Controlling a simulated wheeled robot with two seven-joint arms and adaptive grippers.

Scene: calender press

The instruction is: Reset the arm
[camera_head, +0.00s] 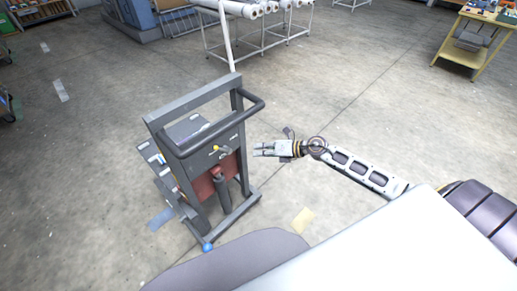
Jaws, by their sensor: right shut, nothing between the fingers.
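My right arm reaches in from the right side of the head view, stretched out to the left. My right gripper (264,149) is shut and empty, in the air, its fingertips pointing left at the grey wheeled cart (237,107). In the picture a small gap of floor shows between the fingertips and the cart's frame. The cart has a dark curved handle (222,132) and a reddish panel (221,178). My left arm and gripper are not in view.
A white rack with rolls (262,12) stands at the back. A yellow workbench (466,54) stands at the back right. Concrete floor (350,90) is clear behind my right arm.

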